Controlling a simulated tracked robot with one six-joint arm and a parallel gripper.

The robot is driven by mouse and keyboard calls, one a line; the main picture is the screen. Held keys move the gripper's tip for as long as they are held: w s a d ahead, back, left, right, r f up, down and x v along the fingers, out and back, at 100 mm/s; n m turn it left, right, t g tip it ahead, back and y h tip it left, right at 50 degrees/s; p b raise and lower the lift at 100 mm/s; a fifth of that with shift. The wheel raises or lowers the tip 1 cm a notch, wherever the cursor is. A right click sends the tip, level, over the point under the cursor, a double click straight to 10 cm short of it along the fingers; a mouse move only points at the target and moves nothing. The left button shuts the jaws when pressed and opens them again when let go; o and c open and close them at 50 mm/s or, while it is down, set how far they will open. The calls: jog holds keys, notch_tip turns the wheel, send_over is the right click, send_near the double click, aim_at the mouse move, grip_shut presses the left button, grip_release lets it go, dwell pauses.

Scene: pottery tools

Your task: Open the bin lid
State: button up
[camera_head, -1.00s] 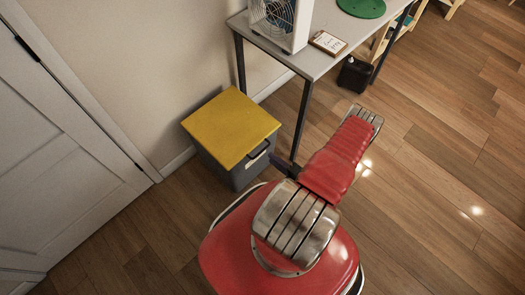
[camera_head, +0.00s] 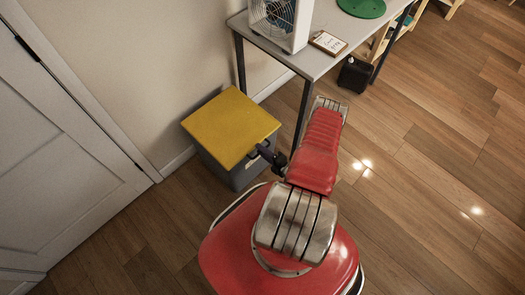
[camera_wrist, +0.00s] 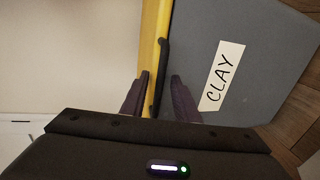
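The bin (camera_head: 232,176) is a grey box with a flat yellow lid (camera_head: 230,125), and the lid lies closed on it. In the wrist view the bin's grey front (camera_wrist: 255,50) carries a white label (camera_wrist: 222,75) reading "CLAY". A black handle (camera_wrist: 163,48) runs along the edge of the yellow lid (camera_wrist: 151,30). My gripper (camera_wrist: 160,77) is open, with its two dark fingers on either side of the lower part of the handle. Contact cannot be told. In the head view my gripper (camera_head: 266,152) is at the lid's front right edge and hides the handle.
A grey table (camera_head: 318,61) stands behind and right of the bin, its dark leg (camera_head: 302,115) close to my arm. A white fan (camera_head: 281,22) and a clipboard (camera_head: 328,42) are on it. A white door (camera_head: 60,150) is at left.

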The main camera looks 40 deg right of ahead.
jog(key=shift+c, duration=0.5)
jog(key=c, duration=0.6)
jog(key=shift+f, duration=0.1)
grip_shut()
jog(key=shift+d, duration=0.1)
